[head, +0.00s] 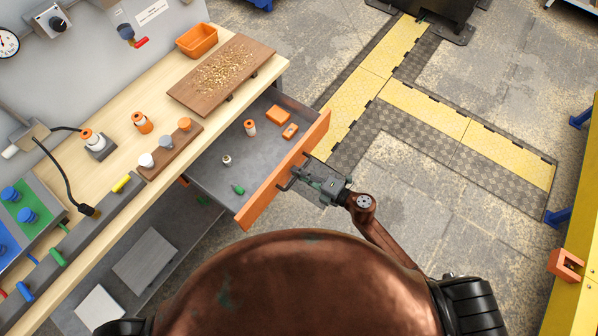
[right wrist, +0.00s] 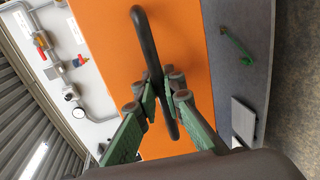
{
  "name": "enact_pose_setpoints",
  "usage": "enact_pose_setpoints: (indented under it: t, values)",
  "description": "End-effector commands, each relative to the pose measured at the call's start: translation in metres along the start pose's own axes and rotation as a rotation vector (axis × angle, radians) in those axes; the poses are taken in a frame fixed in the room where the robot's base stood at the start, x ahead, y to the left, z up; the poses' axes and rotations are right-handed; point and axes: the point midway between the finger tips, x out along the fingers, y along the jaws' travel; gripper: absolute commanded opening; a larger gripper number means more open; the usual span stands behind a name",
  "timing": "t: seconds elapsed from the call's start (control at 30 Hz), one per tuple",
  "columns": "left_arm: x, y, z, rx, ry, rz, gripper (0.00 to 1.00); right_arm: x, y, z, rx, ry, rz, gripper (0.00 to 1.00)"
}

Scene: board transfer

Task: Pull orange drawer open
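The orange drawer front (head: 312,139) stands well out from the workbench, so the grey drawer interior (head: 215,180) shows. Its dark bar handle (head: 284,186) is on the outer face. My right gripper (head: 301,176) is at the handle, on the outer side of the drawer. In the right wrist view the orange front (right wrist: 100,40) fills the middle and the handle (right wrist: 141,32) passes between the green fingers of my right gripper (right wrist: 164,97), which are closed about it. My left gripper is not in view.
The drawer holds orange blocks (head: 278,115), a small bottle (head: 250,128) and a green item (head: 238,189). On the bench (head: 110,175) are a wooden board (head: 190,95) with small pieces, an orange bin (head: 197,40) and bottles. Floor outside the drawer is clear.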

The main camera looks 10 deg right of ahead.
Motion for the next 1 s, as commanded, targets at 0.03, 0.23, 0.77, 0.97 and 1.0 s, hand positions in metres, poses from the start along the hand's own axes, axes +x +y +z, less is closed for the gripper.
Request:
enact_pose_setpoints:
  t: [0.03,0.23,0.77,0.97,1.0]
  values:
    - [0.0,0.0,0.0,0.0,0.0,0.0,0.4,0.0,0.0,0.0,0.0,-0.001,-0.001,0.11]
    - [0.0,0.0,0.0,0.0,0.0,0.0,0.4,0.0,0.0,0.0,0.001,-0.002,-0.001,0.17]
    - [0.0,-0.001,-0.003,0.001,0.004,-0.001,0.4,-0.056,-0.002,0.0,0.002,-0.002,-0.003,0.17]
    - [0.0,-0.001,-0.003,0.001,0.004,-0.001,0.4,-0.095,-0.001,0.0,0.002,-0.002,-0.003,0.17]
    - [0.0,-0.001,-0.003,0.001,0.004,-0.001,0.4,-0.101,-0.001,0.0,0.001,-0.002,-0.002,0.17]
